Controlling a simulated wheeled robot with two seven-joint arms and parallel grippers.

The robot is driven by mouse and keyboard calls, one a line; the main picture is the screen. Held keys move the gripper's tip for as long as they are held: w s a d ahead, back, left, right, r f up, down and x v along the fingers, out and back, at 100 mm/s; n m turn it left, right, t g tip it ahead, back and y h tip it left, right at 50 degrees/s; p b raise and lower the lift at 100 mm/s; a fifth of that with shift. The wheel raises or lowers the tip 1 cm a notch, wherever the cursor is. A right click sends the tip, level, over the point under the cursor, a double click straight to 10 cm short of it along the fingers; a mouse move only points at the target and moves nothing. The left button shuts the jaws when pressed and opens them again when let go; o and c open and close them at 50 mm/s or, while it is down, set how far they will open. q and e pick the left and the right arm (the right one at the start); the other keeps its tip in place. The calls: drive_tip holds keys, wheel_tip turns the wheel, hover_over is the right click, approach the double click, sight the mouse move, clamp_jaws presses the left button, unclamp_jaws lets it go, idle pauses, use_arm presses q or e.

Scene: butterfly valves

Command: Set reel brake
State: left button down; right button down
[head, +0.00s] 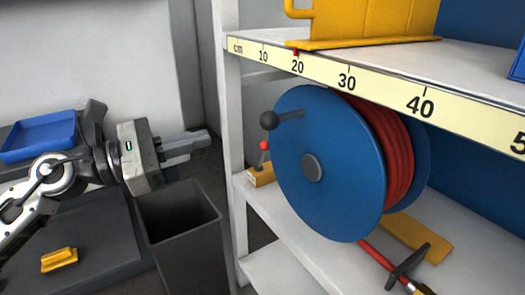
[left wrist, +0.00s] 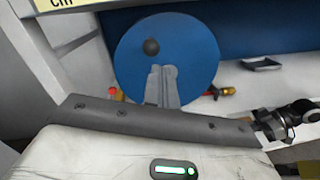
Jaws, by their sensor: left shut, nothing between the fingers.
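The hose reel has a blue disc (head: 318,165) with a grey hub, a dark crank knob (head: 268,120) and red hose (head: 385,150) wound behind it. It stands on the middle shelf. A small lever with a red ball (head: 264,145) rises from a yellow block (head: 262,175) just left of the disc; the red ball also shows in the left wrist view (left wrist: 114,93). My left gripper (head: 203,143) is shut and empty, left of the shelf post and apart from the lever. In the left wrist view its fingertips (left wrist: 162,72) overlap the blue disc (left wrist: 190,55). My right gripper is not seen.
The shelf's white upright (head: 230,130) stands between my left gripper and the reel. A scale strip (head: 370,92) edges the upper shelf, which holds a yellow holder (head: 370,20). A dark bin (head: 180,235) is below the gripper. A hose nozzle (head: 408,265) lies at lower right.

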use_arm(q)
drive_tip(key=s+f+m+y, duration=0.4)
drive_tip(key=f+m, duration=0.3)
drive_tip(key=f, duration=0.3)
drive_tip(key=s+f+m+t+y, duration=0.1)
drive_tip(key=s+f+m+y, duration=0.3)
drive_tip(key=s+f+m, duration=0.3)
drive_tip(key=s+f+m+t+y, duration=0.1)
drive_tip(key=s+f+m+y, duration=0.3)
drive_tip(key=f, duration=1)
drive_tip(key=s+m, duration=0.2)
drive_tip(key=m, duration=0.2)
drive_tip(key=shift+d, duration=0.4)
drive_tip(key=shift+f, duration=0.1)
